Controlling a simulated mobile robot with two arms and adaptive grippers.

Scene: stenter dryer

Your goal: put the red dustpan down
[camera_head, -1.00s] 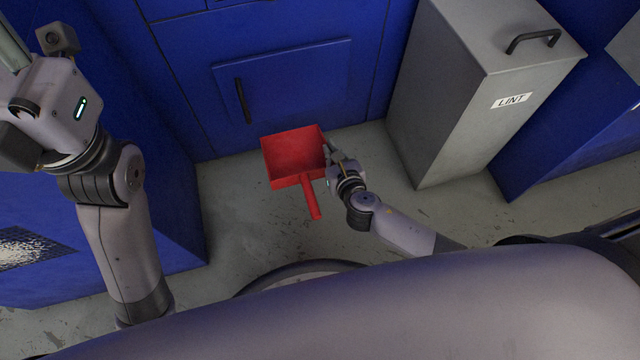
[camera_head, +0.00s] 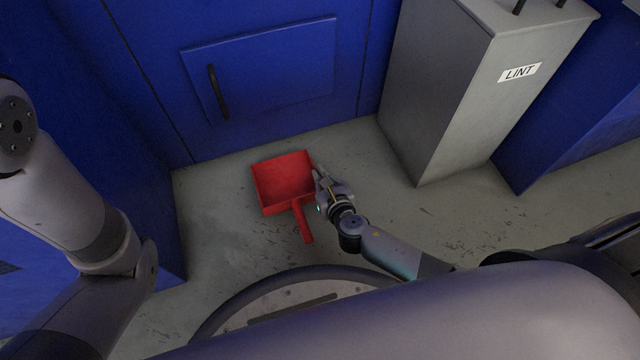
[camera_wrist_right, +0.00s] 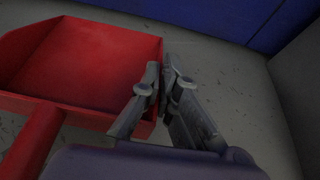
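The red dustpan (camera_head: 284,180) is in the middle of the head view, pan upward, its handle pointing toward me. It is at or just above the floor; I cannot tell whether it touches. In the right wrist view the dustpan (camera_wrist_right: 85,62) fills the left side. My right gripper (camera_head: 318,176) is at the pan's right side wall. In the wrist view its fingers (camera_wrist_right: 162,76) are close together, one inside and one outside that wall, apparently clamped on it. The fingertips hide part of the rim. My left arm is at the left, its gripper out of view.
A grey bin labelled LINT (camera_head: 440,100) stands on the floor to the right. A blue machine panel with a dark handle (camera_head: 218,92) rises behind the dustpan. Bare grey floor (camera_head: 225,225) surrounds the dustpan.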

